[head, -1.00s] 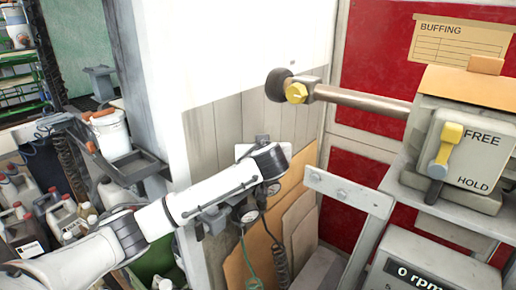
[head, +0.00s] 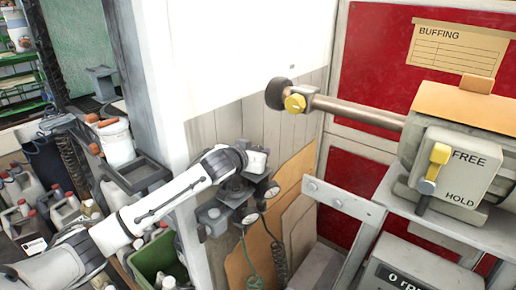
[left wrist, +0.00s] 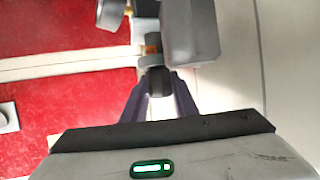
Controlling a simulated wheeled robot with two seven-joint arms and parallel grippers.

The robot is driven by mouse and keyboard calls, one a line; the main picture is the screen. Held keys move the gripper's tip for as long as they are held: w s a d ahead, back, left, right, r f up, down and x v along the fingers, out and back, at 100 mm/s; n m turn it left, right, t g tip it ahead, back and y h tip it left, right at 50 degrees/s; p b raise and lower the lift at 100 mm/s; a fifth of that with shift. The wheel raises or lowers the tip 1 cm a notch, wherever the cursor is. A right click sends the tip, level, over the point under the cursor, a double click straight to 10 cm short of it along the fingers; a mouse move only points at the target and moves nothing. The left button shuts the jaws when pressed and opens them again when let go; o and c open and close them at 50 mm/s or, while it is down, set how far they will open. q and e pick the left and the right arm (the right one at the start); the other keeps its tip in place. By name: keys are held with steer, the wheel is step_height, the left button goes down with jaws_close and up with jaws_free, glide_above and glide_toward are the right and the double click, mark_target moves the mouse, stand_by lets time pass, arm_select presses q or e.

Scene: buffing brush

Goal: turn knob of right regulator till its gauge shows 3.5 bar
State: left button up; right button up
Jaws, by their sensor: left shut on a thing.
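Two grey regulators with round gauges hang by the wall corner in the head view. The left regulator (head: 213,214) has a gauge (head: 250,218) beside it, and the right regulator's gauge (head: 272,192) is higher and farther right. Both dials are too small to read. My left arm reaches over the right regulator, and its fingers are hidden in the head view. In the left wrist view my left gripper (left wrist: 158,97) is shut on a dark knob (left wrist: 157,78), below a grey regulator body (left wrist: 190,32). A gauge (left wrist: 112,14) shows there edge-on. My right gripper is out of view.
A buffing machine (head: 455,165) with a yellow lever stands at the right, its shaft (head: 355,110) reaching toward the corner. A grey bracket (head: 343,202) lies below the shaft. Hoses (head: 280,262) hang beneath the regulators. Canisters and a white bucket (head: 117,145) are at the left.

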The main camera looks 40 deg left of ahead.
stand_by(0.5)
arm_select(q)
steer(key=o, duration=0.8)
steer(key=shift+s, duration=0.1)
steer(key=v, duration=1)
steer(key=shift+s+a, duration=0.1)
